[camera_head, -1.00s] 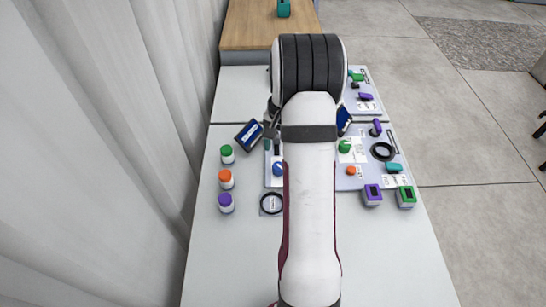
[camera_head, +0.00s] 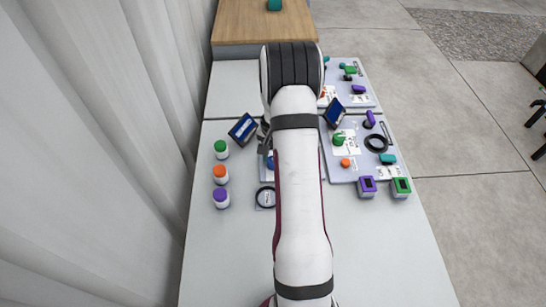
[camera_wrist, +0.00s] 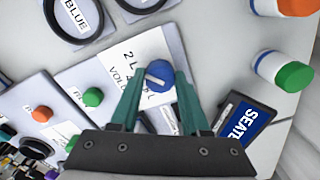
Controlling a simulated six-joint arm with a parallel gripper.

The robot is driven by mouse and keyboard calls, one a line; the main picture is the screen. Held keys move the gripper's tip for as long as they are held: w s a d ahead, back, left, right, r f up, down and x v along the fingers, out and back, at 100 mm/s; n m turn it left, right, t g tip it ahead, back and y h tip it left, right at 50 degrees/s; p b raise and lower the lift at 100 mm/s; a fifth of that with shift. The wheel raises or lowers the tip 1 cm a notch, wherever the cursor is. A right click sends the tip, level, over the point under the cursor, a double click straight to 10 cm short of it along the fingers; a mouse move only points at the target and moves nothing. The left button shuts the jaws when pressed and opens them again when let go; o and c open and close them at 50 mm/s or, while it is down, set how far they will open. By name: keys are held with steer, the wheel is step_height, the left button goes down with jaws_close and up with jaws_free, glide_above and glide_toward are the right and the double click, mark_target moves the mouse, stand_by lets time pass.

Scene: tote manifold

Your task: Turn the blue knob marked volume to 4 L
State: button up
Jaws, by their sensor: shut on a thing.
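The blue knob (camera_wrist: 160,74) sits on a white card (camera_wrist: 136,64) printed with "2 L", another partly hidden mark and "VOLU...". A pale pointer line shows on the knob's top; which mark it meets is unclear. My gripper (camera_wrist: 160,80) has its two teal fingers on either side of the knob and is shut on it. In the head view the knob (camera_head: 270,163) is mostly hidden by my arm, and my gripper (camera_head: 265,145) is partly hidden.
Bottles with green (camera_head: 221,146), orange (camera_head: 220,171) and purple (camera_head: 221,195) caps stand left. A black ring (camera_head: 265,197) lies in front. A panel with a green knob (camera_head: 339,140) is right.

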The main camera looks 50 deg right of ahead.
jaws_close()
steer(key=n, duration=0.5)
steer(key=shift+n, duration=2.3)
steer(key=shift+s, duration=0.1)
steer(key=o, duration=0.9)
jaws_free()
